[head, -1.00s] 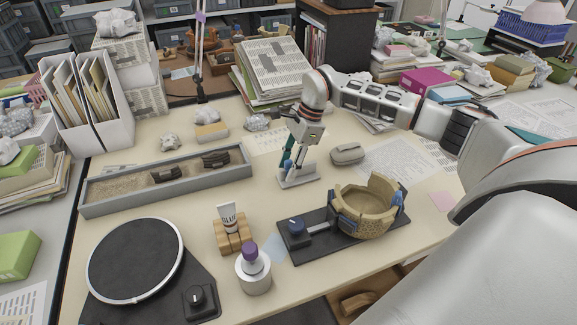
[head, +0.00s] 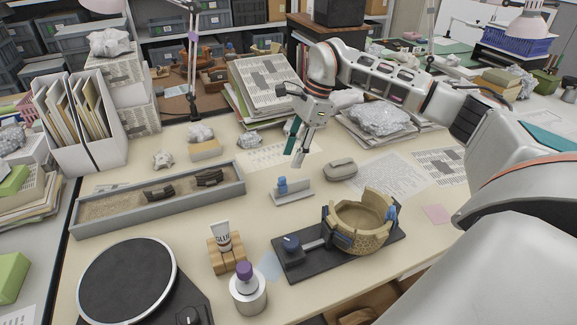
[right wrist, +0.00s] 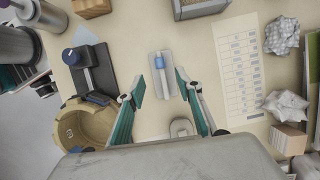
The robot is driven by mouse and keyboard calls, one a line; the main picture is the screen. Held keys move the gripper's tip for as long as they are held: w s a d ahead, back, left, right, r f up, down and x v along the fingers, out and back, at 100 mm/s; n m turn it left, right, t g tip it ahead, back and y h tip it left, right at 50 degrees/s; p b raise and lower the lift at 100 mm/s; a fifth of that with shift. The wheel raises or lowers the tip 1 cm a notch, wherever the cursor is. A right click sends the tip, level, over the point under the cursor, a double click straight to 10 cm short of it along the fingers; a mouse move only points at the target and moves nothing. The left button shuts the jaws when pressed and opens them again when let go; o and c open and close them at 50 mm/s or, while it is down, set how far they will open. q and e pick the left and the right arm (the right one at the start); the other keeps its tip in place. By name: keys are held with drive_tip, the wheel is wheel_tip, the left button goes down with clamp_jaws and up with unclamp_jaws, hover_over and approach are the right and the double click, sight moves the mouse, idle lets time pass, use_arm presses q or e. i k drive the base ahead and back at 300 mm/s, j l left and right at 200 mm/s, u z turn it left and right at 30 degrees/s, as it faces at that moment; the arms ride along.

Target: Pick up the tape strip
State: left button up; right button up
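The tape strip appears to be the small blue piece (head: 282,185) on a low pale holder (head: 298,193) at the table's middle. In the right wrist view the blue piece (right wrist: 159,62) lies on the holder's pale plate, just ahead of my fingertips. My right gripper (head: 295,158) is above and slightly behind the holder, apart from it. Its green-padded fingers (right wrist: 160,86) are spread with nothing between them. A tan, partly rebuilt bowl (head: 361,228) with blue pieces on its sides sits on a dark stand. My left gripper is not in view.
A glue tube (head: 223,236) in a wooden block and a purple-capped bottle (head: 247,288) stand in front. A long sand tray (head: 115,207) and a black turntable (head: 127,280) are at left.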

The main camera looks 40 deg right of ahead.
sight(391, 214)
drive_tip(key=k, duration=1)
